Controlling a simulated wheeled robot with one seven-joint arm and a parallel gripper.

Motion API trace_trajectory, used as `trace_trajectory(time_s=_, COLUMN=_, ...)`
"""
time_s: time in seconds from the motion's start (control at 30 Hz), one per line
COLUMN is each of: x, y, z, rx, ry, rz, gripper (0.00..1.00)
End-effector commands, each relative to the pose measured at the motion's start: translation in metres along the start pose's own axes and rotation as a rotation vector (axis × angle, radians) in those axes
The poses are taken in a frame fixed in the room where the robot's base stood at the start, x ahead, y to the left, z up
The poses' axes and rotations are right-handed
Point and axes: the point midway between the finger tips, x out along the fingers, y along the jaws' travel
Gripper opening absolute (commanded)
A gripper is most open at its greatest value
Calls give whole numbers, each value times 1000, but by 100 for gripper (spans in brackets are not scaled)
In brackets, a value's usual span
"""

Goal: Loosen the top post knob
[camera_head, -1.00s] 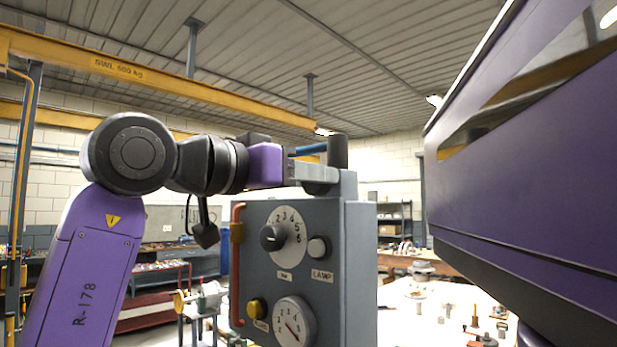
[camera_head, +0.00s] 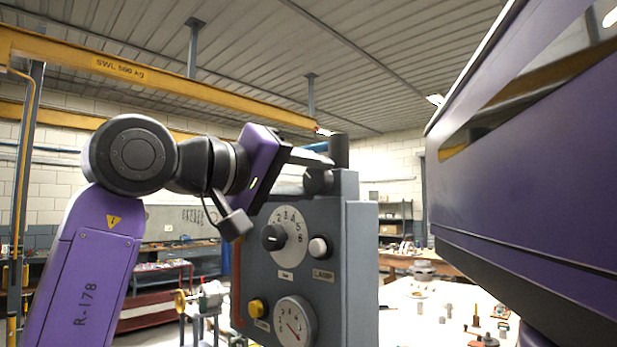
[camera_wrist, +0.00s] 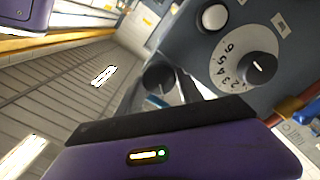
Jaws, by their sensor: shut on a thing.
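The top post knob (camera_head: 318,182) is a dark round knob at the upper left of the grey casing (camera_head: 361,250), below a dark upright post (camera_head: 339,150). My gripper (camera_head: 314,166) reaches it from the left and is shut on it, with the purple hand tilted. In the wrist view the dark knob (camera_wrist: 159,76) sits between the two fingers of my gripper (camera_wrist: 160,88). The far finger is mostly hidden in the head view.
The casing front carries a selector dial (camera_head: 274,237), a pale lamp button (camera_head: 318,247), a yellow button (camera_head: 257,308) and a lower gauge (camera_head: 294,320). A white table (camera_head: 405,325) with small parts stands behind at right.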

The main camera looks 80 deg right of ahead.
Motion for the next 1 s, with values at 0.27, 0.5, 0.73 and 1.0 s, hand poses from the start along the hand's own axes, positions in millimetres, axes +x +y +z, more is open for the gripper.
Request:
trace_trajectory(time_s=0.27, x=-1, y=-2, z=0, rx=-261, ry=2, rz=0, gripper=3)
trace_trajectory(time_s=0.5, x=-1, y=-3, z=0, rx=-457, ry=2, rz=0, gripper=3)
trace_trajectory(time_s=0.73, x=-1, y=-3, z=0, rx=-587, ry=3, rz=0, gripper=3)
trace_trajectory(time_s=1.0, x=-1, y=-4, z=0, rx=-658, ry=3, rz=0, gripper=3)
